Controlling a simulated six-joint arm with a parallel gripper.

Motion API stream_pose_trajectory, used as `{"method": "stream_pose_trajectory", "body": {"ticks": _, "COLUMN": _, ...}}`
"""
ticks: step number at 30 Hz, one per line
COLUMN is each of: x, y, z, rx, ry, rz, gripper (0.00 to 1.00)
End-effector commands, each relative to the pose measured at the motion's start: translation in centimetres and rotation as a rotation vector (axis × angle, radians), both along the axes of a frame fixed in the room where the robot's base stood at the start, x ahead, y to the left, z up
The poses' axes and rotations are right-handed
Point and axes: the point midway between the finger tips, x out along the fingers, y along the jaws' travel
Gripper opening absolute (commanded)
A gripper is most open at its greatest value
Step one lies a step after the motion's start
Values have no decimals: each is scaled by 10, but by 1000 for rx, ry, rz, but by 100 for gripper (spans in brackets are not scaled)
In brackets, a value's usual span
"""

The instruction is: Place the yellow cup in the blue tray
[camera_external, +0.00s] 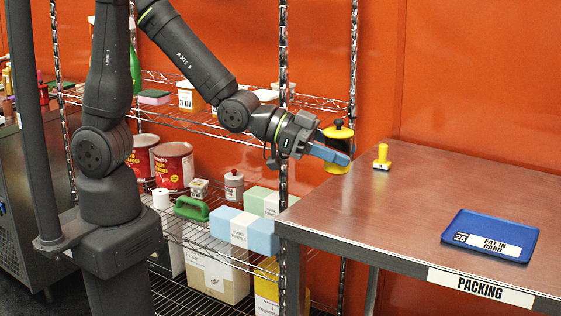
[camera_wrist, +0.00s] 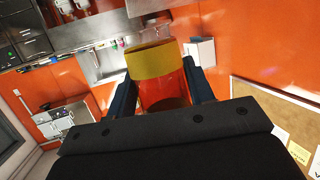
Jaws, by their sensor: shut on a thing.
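My gripper (camera_external: 338,156) is raised at the left end of the packing table, with its blue fingers shut on the yellow cup (camera_external: 337,168). In the wrist view the cup (camera_wrist: 151,62) shows between the two fingers (camera_wrist: 163,92) as a yellow band above a glossy orange-red part. The blue tray (camera_external: 496,227) lies flat on the table to the right, apart from the gripper, with an "EAT IN CARD" label inside.
A small yellow object with a knob (camera_external: 382,158) stands on the steel table (camera_external: 390,222), between gripper and tray. Much of the tabletop is bare. A wire shelf (camera_external: 190,122) with tins, boxes and a green-handled item stands left of the table; its post (camera_external: 283,90) rises near my arm.

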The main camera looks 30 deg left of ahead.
Motion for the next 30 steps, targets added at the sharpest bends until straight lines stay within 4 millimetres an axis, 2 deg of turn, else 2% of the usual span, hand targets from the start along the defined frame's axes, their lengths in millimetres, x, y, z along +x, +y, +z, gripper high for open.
{"method": "stream_pose_trajectory", "body": {"ticks": 1, "x": 7, "y": -18, "z": 12, "rx": -7, "ry": -1, "rz": 23, "gripper": 22}}
{"method": "stream_pose_trajectory", "body": {"ticks": 6, "x": 24, "y": -53, "z": 34, "rx": -2, "ry": 0, "rz": 102, "gripper": 22}}
{"method": "stream_pose_trajectory", "body": {"ticks": 30, "x": 68, "y": -143, "z": 87, "rx": -2, "ry": 1, "rz": 433, "gripper": 22}}
